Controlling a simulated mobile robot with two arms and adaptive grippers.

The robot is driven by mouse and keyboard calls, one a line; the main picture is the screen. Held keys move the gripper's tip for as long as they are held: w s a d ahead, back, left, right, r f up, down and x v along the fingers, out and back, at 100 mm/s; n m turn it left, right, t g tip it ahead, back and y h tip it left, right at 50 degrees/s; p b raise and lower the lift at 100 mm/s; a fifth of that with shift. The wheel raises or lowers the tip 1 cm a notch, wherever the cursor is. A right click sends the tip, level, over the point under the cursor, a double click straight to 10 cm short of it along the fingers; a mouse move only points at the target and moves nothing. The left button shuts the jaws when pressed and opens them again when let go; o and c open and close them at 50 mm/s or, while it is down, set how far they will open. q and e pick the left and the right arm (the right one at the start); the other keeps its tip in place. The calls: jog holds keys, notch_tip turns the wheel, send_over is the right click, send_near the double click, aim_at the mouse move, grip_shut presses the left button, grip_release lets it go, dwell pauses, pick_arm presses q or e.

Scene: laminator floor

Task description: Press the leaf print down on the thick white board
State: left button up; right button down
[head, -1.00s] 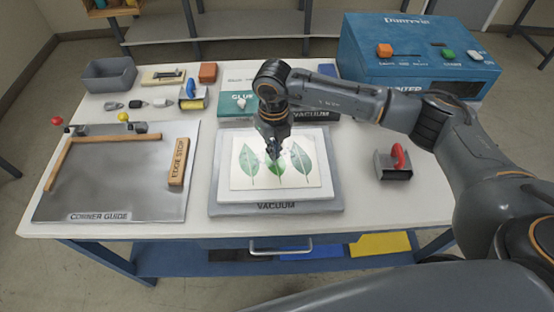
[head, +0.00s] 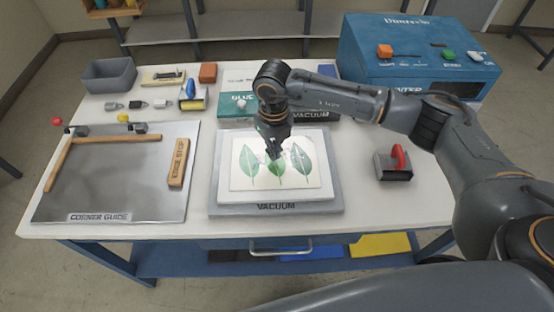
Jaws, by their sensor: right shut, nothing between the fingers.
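The leaf print (head: 238,181), a pale sheet with green leaves, lies on the thick white board (head: 228,195). The board rests on the grey vacuum plate (head: 330,206) in the middle of the table. A white margin of the board shows around the print. My right gripper (head: 275,155) is shut and empty, pointing down over the middle leaf near the print's upper centre. Its tips hide part of that leaf; I cannot tell whether they touch the print. My left gripper is not in view.
A corner guide plate (head: 120,190) with a wooden edge stop (head: 178,162) lies at left. A red-handled tool (head: 397,160) stands at right. A roller (head: 190,97), grey bin (head: 109,75) and orange block (head: 208,72) sit at the back left.

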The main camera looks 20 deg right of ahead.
jog(key=shift+f+b, duration=0.85)
jog(key=shift+f, duration=0.15)
dwell(0.3)
jog(key=shift+s, duration=0.1)
dwell(1.5)
jog(key=shift+r+p, duration=1.7)
jog(key=shift+r, duration=1.85)
jog(key=shift+f, duration=0.1)
